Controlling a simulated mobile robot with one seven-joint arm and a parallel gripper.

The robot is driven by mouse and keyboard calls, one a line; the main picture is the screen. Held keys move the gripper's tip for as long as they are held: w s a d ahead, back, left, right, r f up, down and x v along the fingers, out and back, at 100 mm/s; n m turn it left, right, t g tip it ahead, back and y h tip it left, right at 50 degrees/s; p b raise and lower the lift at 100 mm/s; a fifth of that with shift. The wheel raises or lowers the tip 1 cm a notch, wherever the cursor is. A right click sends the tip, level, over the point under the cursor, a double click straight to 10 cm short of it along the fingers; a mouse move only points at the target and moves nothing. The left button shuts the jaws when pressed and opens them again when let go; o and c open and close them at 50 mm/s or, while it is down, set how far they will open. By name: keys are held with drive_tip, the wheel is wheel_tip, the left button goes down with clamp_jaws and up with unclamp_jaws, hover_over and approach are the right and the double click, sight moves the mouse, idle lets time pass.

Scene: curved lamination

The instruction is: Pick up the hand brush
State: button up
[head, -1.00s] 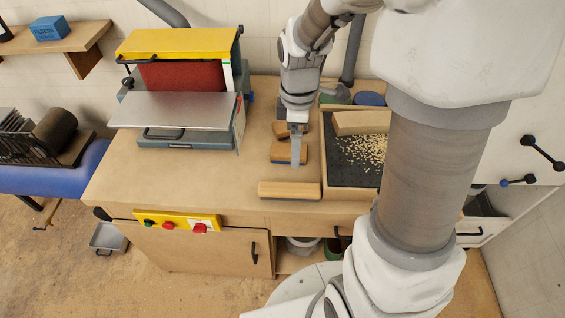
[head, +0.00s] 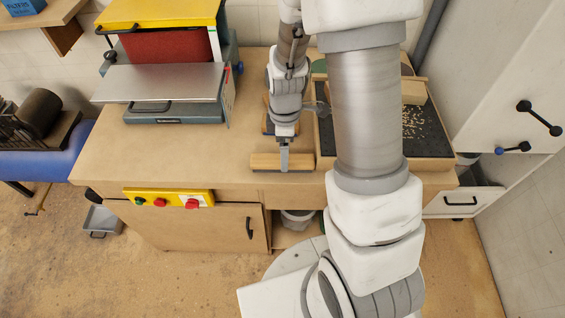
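A long, light wooden piece (head: 262,163), which looks like the hand brush, lies near the front edge of the workbench (head: 200,170). Smaller wooden blocks with dark bases (head: 266,124) lie just behind, mostly hidden by my wrist.
A black tray (head: 432,143) with a wooden rim, pale chips and a wooden block (head: 413,92) lies to the right, partly behind my arm. A yellow-topped sanding machine (head: 160,85) stands at the back left. The bench's left front is clear.

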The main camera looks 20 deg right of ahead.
drive_tip(key=f, duration=0.4)
drive_tip(key=shift+a+b, duration=0.3)
clamp_jaws()
